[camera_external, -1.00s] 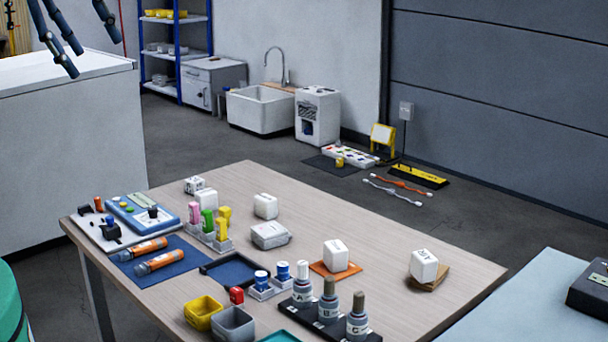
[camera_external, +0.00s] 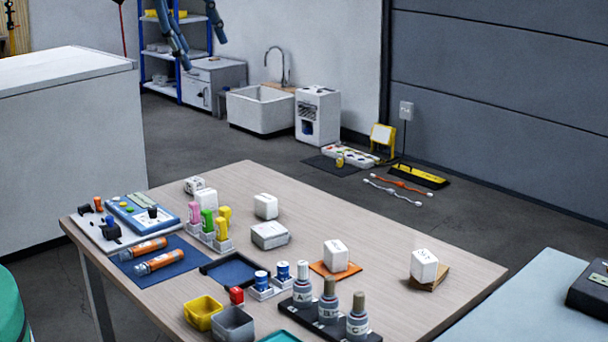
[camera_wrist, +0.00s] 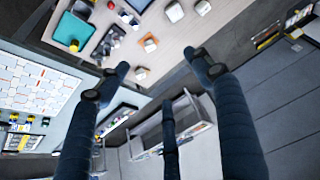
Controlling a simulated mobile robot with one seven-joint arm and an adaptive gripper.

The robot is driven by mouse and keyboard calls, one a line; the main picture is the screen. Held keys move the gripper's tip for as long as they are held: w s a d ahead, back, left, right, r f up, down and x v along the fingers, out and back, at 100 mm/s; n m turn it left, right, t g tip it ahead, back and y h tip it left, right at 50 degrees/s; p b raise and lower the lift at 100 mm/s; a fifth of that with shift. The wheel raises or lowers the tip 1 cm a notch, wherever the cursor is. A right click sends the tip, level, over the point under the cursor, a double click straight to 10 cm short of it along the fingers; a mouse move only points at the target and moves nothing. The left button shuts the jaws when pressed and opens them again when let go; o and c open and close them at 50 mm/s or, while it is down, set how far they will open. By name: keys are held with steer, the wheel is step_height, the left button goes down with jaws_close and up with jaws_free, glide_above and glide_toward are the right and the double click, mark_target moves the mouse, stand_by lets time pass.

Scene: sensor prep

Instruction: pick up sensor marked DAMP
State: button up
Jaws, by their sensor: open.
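Several white block-shaped sensors stand on the wooden table: one at the back (camera_external: 265,206), one on an orange mat (camera_external: 336,255) and one on a brown mat (camera_external: 424,266) at the right. The marks on them are too small to read, so I cannot tell which one says DAMP. Similar white blocks (camera_wrist: 174,11) show small at the top of the wrist view. My gripper (camera_external: 203,52) hangs at the top of the external view, well away from the table blocks. In the wrist view my gripper (camera_wrist: 155,85) has its dark fingers spread, open and empty.
The wooden table (camera_external: 385,225) also holds glue-like bottles (camera_external: 328,300), a yellow bin (camera_external: 203,313), a grey bin (camera_external: 234,324), a blue-lined tray (camera_external: 205,270) and orange cylinders (camera_external: 150,249). A white counter (camera_external: 70,150) stands at the left.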

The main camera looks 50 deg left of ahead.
steer(key=w+a+f+b, duration=0.1)
steer(key=w+a+f, duration=0.4)
steer(key=w+f, duration=0.3)
steer(key=w+a+f, duration=0.5)
steer(key=w+f, duration=0.2)
steer(key=w, duration=0.2)
steer(key=w+a+f, duration=0.4)
steer(key=a+f, duration=0.1)
steer(key=f, duration=0.4)
steer(key=w+a+f+b, duration=0.1)
steer(key=w+a+f, duration=0.4)
steer(key=f, duration=0.4)
steer(key=shift+w+a+f, duration=0.3)
steer(key=shift+a+f, duration=0.05)
steer(key=shift+a, duration=0.1)
steer(key=shift+f+g, duration=0.15)
steer(key=shift+g, duration=0.15)
steer(key=b, duration=0.2)
glide_above(265, 197)
steer(key=s, duration=0.3)
step_height(265, 197, down, 8)
steer(key=shift+w, duration=0.2)
steer(key=shift+b+x, duration=0.4)
steer(key=shift+x, duration=2)
steer(key=shift+w, duration=0.15)
